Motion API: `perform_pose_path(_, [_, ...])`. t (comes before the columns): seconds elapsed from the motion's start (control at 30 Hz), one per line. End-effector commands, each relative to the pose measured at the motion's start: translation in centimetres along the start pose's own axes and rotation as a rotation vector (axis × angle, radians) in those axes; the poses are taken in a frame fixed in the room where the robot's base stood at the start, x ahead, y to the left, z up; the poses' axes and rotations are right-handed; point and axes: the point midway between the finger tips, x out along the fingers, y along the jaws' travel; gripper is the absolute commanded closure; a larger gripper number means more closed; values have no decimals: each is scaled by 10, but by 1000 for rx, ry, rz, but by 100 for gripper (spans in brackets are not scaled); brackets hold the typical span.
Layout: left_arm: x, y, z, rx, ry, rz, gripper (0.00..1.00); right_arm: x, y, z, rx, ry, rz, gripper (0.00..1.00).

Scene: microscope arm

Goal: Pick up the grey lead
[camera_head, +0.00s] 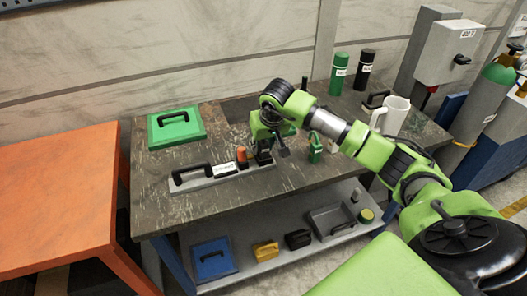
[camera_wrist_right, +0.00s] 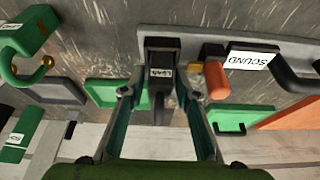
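A dark grey to black piece with a small white label, likely the grey lead, stands at one end of a grey tray (camera_head: 225,178). In the wrist view the piece (camera_wrist_right: 162,50) rises from the tray (camera_wrist_right: 210,33), and its label is too small to read surely. My right gripper (camera_wrist_right: 160,80) is open, its fingers apart on either side of the labelled piece, with no clear contact. In the head view this gripper (camera_head: 267,128) points down over that end of the tray and partly hides the piece. My left gripper is not in view.
An orange peg (camera_head: 242,155) and a black handle (camera_head: 190,174) share the tray. A white jug (camera_head: 396,116) stands beyond my arm. The bench's front left is clear.

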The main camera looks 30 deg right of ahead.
Motion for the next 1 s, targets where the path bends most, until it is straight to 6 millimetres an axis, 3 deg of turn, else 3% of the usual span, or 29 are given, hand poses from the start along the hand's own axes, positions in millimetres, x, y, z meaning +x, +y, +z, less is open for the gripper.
perform_pose_path(0.07, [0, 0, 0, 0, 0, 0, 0, 0, 0, 0, 0, 0, 0, 71])
perform_pose_path(0.2, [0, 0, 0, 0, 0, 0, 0, 0, 0, 0, 0, 1, 0, 100])
perform_pose_path(0.67, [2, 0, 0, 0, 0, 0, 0, -8, 0, -5, 1, 6, -1, 100])
perform_pose_path(0.87, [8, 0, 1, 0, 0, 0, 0, -32, 0, -15, 1, 9, -1, 100])
perform_pose_path(1.0, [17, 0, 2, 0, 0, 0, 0, -62, -4, -3, -3, 11, -1, 100])
